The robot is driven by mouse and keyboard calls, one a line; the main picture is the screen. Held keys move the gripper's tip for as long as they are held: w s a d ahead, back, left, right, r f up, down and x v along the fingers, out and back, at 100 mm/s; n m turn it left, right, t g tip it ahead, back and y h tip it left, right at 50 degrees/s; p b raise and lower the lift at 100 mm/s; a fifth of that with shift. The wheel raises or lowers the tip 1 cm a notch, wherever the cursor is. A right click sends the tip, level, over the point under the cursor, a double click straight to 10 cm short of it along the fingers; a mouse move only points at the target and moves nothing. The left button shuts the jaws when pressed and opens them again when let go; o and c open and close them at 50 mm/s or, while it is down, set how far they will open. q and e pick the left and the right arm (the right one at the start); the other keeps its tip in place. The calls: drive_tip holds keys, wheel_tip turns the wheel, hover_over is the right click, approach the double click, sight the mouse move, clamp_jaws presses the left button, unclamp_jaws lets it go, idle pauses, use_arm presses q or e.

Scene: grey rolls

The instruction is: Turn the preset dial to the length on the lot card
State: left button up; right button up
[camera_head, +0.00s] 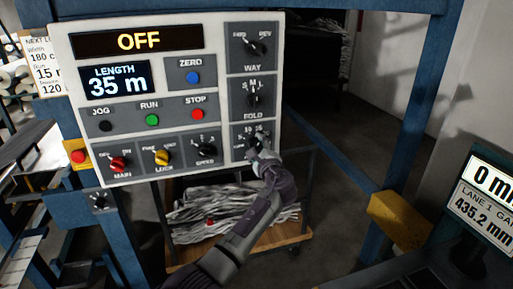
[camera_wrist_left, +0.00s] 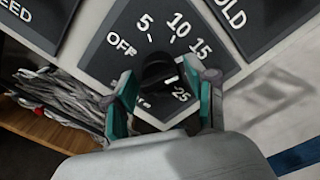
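The preset dial (camera_wrist_left: 157,70) is a black knob on a dark plate marked OFF, 5, 10, 15 and 25; another mark is hidden behind a finger. I cannot tell for sure where its pointer sits. It is on the lower right of the control panel (camera_head: 216,30), below FOLD, mostly covered in the head view. My left gripper (camera_head: 263,155) is at the dial, its teal fingers (camera_wrist_left: 162,88) spread on either side of the knob with gaps visible. The lot card (camera_head: 45,66), partly cut off at left, reads Run 15 m. My right gripper is not in view.
The panel's displays read OFF (camera_head: 138,41) and LENGTH 35 m (camera_head: 117,82). WAY and FOLD (camera_head: 254,94) knobs sit above the dial, SPEED (camera_head: 204,148) to its left. A wooden cart (camera_head: 280,238) with grey scrap stands below. A gauge screen (camera_head: 483,205) is at right.

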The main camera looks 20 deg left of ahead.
use_arm(q)
drive_tip(key=shift+s+d, duration=0.1)
drive_tip(key=v, duration=1.1)
drive_tip(key=shift+s+d, duration=0.25)
drive_tip(key=shift+s, duration=0.05)
